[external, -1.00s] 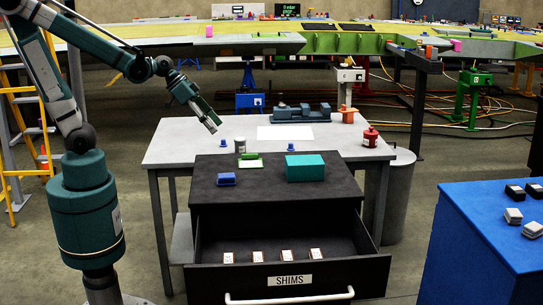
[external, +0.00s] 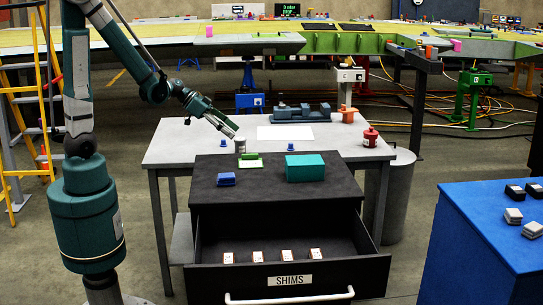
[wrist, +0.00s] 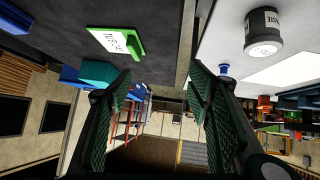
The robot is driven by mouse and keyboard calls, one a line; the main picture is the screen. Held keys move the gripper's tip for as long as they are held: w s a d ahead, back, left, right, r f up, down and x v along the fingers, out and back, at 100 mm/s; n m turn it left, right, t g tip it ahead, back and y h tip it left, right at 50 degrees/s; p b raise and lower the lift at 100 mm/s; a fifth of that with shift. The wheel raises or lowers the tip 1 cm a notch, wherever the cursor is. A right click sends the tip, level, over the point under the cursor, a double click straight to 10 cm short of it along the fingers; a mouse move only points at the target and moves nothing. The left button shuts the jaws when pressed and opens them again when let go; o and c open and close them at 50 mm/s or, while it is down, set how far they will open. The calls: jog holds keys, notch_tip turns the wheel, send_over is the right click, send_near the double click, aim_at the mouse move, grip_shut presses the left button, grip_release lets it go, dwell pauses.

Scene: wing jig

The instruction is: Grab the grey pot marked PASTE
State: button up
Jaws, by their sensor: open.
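The grey pot (external: 240,146) stands upright on the light-topped table, just behind the black drawer cabinet. In the wrist view the grey pot (wrist: 264,32) is at the upper right, with a pale label ending in "STE" and a light end face. My gripper (external: 234,133) is open and empty, directly above or near the pot in the external view; the exact gap is hard to tell. In the wrist view my gripper (wrist: 159,75) shows two textured green fingers apart, and the pot lies outside them, to the right.
A small blue object (wrist: 222,69) is near the pot. A red pot (external: 370,137) stands at the table's right. The drawer is open.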

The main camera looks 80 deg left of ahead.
jog(key=a+f+t, duration=0.2)
jog(key=a+f, duration=0.2)
jog(key=a, duration=0.4)
jog(key=t+y+b, duration=0.1)
jog(key=b, duration=0.1)
send_near(240, 142)
jog(key=shift+w+a+f, duration=0.85)
jog(key=shift+w+f, duration=0.1)
jog(key=shift+w, duration=0.05)
jog(key=shift+s+a+f, duration=0.15)
jog(key=shift+a, duration=0.2)
jog(key=shift+x, duration=1.3)
jog(key=shift+a+b+x, duration=0.2)
jog(key=shift+b+x, duration=0.75)
jog(key=shift+x, duration=1.65)
